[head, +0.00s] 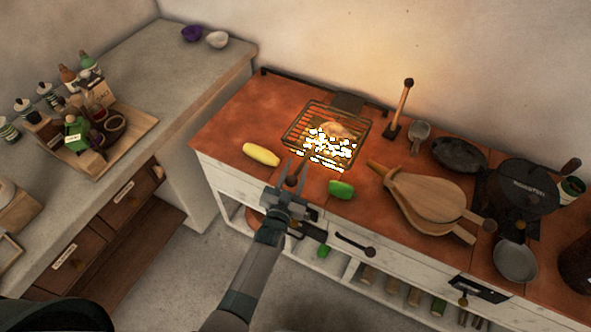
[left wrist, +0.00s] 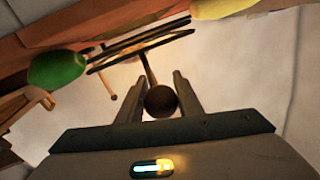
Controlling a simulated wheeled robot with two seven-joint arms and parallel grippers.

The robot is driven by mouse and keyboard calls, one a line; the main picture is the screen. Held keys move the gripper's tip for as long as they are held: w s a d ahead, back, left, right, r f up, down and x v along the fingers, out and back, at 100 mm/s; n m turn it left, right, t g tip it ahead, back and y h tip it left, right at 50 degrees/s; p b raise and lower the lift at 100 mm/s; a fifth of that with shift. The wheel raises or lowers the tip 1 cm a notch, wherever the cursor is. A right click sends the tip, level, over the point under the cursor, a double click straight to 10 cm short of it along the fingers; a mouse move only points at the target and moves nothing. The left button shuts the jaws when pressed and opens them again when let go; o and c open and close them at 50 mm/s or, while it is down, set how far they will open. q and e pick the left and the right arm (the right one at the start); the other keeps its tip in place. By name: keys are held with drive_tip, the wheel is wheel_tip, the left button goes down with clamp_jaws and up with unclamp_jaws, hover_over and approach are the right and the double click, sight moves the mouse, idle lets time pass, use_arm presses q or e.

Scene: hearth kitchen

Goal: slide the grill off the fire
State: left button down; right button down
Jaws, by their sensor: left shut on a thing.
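The wire grill (head: 294,135) lies over the glowing white and orange coals (head: 330,146) on the red-tiled hearth top, with a browned piece of food (head: 338,130) on it. Its handle points toward the front edge and ends in a dark round knob (left wrist: 161,101). My left gripper (head: 291,176) is at the hearth's front edge, shut on the grill handle, with the knob between its fingers in the left wrist view (left wrist: 158,84). The grill frame (left wrist: 140,45) shows beyond the fingertips there. My right gripper is not in view.
A yellow vegetable (head: 261,154) lies left of the handle and a green pepper (head: 341,190) right of it, both close. Bellows (head: 425,200), a wooden-handled tool (head: 398,110) and dark pans (head: 459,154) stand to the right. Bare tile (head: 225,132) lies left of the grill.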

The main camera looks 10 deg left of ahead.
use_arm(q)
drive_tip(key=shift+a, duration=0.15)
drive_tip(key=w+a+b, duration=0.2)
drive_tip(key=w+a, duration=0.1)
drive_tip(key=a, duration=0.6)
drive_tip(key=w+a+b, duration=0.3)
drive_tip(key=w+a, duration=0.1)
drive_tip(key=a, duration=0.6)
drive_tip(key=w+a+b, duration=0.3)
drive_tip(key=a, duration=0.6)
drive_tip(key=shift+w+a+r, duration=0.15)
drive_tip(key=shift+a, duration=0.1)
drive_tip(key=c, duration=1.4)
unclamp_jaws()
drive_tip(key=shift+a, duration=0.1)
drive_tip(key=shift+o, duration=0.5)
